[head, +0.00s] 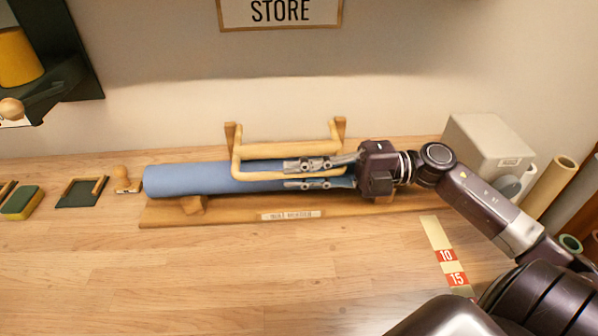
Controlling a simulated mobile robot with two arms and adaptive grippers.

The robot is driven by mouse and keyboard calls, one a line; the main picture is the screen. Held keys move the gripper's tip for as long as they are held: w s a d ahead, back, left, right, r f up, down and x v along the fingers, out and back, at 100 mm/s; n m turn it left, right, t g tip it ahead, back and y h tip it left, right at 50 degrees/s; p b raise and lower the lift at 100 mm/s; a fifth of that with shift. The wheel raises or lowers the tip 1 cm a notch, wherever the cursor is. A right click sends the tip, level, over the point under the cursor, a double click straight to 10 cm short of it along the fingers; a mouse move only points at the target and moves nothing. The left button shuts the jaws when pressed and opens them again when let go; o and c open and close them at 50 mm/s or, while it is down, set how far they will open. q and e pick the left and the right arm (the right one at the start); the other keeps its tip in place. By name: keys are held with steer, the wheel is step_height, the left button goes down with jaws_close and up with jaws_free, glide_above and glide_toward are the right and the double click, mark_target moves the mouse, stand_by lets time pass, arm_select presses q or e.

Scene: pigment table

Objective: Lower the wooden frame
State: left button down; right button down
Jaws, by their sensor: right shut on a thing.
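The wooden frame (260,174) is a pale U-shaped bar between two wooden posts (231,136) at the back. It reaches forward over a blue roll (190,179), which lies on a long wooden base (235,211). I cannot tell whether the frame touches the roll. My right gripper (288,174) comes in from the right and is shut on the frame's front bar. Its fingers and wrist hide part of the bar and the roll's right end. My left gripper is not in view.
A grey box (488,140) and a cardboard tube (553,182) stand at the back right. A tape with red marks (437,236) lies on the table. A stamp (125,181) and a green sponge (20,203) are at left. The table front is clear.

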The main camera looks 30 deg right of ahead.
steer(key=c, duration=2)
jaws_free()
steer(key=shift+o, duration=0.2)
steer(key=shift+r, duration=0.2)
step_height(320, 180, up, 10)
steer(key=shift+f, duration=0.15)
steer(key=shift+d, duration=0.15)
steer(key=p+v, duration=0.1)
steer(key=v, duration=0.7)
steer(key=shift+s+d+p, duration=0.2)
steer(key=shift+d+p, duration=0.15)
